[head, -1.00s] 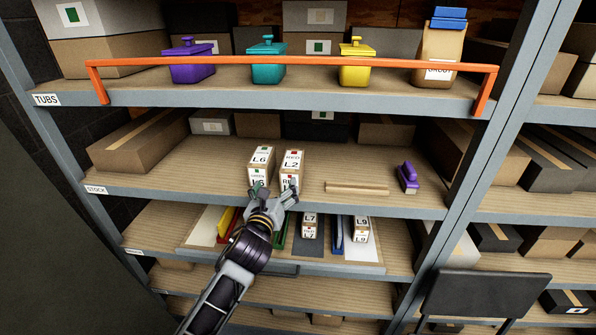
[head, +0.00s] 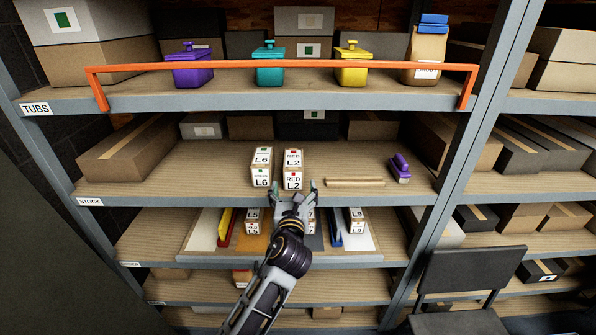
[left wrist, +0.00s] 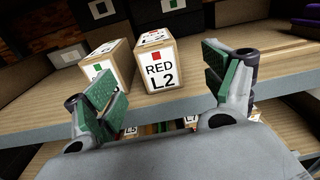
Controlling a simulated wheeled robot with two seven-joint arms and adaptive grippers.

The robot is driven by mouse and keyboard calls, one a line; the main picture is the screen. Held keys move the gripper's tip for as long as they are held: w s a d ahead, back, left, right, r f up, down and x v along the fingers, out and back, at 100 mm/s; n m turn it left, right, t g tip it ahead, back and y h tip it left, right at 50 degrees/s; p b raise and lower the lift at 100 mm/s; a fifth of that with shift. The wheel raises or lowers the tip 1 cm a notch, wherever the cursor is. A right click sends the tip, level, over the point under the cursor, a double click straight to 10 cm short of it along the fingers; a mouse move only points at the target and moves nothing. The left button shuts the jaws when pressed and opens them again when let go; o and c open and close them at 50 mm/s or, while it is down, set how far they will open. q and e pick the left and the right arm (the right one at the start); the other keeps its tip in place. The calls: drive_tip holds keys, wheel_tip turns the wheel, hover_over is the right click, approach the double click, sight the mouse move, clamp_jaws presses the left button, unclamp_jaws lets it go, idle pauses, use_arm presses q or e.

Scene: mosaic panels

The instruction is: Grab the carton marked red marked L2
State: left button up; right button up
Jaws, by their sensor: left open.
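The carton marked red L2 (head: 293,172) stands on the stock shelf, with a red square and black letters on its white label. In the left wrist view, the red L2 carton (left wrist: 158,68) shows between my finger pads, beyond the fingertips. My left gripper (head: 293,191) is open and empty, just in front of and below the carton at the shelf edge. In the left wrist view, my left gripper (left wrist: 166,88) has its green pads spread wide. The green L6 carton (head: 261,170) stands close on the left of the red one. My right gripper is not in view.
The stock shelf (head: 220,165) has a wooden strip (head: 355,182) and a purple-handled tool (head: 399,168) to the right. An orange rail (head: 285,67) runs along the tubs shelf above. A lower tray (head: 340,258) holds coloured panels and more cartons.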

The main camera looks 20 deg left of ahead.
sight(292, 174)
use_arm(q)
drive_tip(key=shift+a+r+y, duration=0.1)
drive_tip(key=shift+a+y, duration=0.25)
drive_tip(key=shift+y, duration=0.15)
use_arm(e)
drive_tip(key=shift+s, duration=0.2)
use_arm(q)
drive_tip(key=shift+s, duration=0.1)
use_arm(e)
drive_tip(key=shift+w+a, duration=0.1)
use_arm(q)
drive_tip(key=x, duration=0.8)
drive_tip(key=shift+p, duration=0.35)
drive_tip(key=shift+w, duration=0.35)
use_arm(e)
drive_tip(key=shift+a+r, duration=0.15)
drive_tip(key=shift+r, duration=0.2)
use_arm(q)
drive_tip(key=shift+w, duration=0.1)
drive_tip(key=shift+w+a+f, duration=0.1)
drive_tip(key=shift+w+f, duration=0.05)
drive_tip(key=shift+w, duration=0.65)
drive_tip(key=shift+w+a+f, duration=0.1)
drive_tip(key=shift+w+f, duration=0.1)
drive_tip(key=shift+w, duration=0.6)
drive_tip(key=shift+x, duration=0.9)
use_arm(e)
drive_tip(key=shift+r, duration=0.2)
